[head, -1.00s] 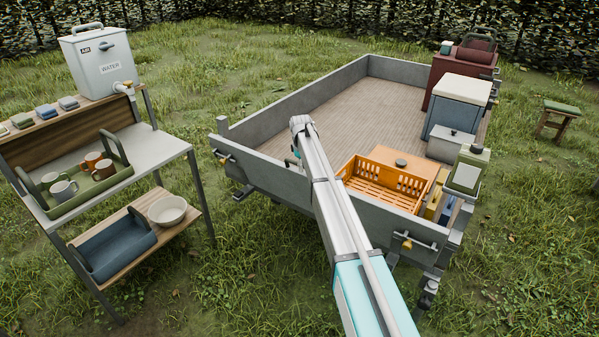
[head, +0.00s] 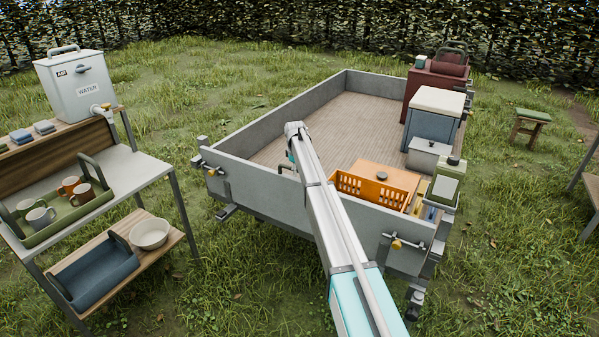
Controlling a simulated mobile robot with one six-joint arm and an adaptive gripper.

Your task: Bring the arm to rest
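My arm (head: 335,215) reaches from the bottom edge up over the front wall of the trailer (head: 330,217). Its far end is a rounded grey joint (head: 294,128) above the trailer's wooden floor.
An orange crate (head: 358,188) stands right of my arm in the trailer, near a white-lidded box (head: 436,100) and a green canister (head: 447,181). A table (head: 130,172) with mugs and a water dispenser (head: 75,90) stands left. The trailer's middle floor is clear.

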